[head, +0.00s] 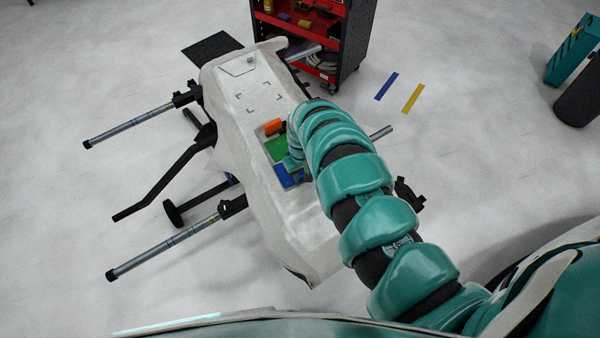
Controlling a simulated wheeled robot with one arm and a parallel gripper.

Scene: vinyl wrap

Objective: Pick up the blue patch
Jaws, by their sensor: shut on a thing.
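The blue patch (286,177) lies at the near end of a small tray area on the white covered panel (300,222). A green patch (276,149) lies just beyond it, and an orange item (272,126) beyond that. My gripper (296,172) is at the blue patch, at the end of my teal arm. The arm hides most of the gripper and the right part of the patch. It is shut on the blue patch; whether the patch is lifted cannot be told.
The panel rests on a stand with metal bars (130,125) sticking out left. A red and black tool cart (318,40) stands behind. Blue (386,86) and yellow (413,98) floor strips lie right. A teal bin (573,50) stands far right. Open floor surrounds the stand.

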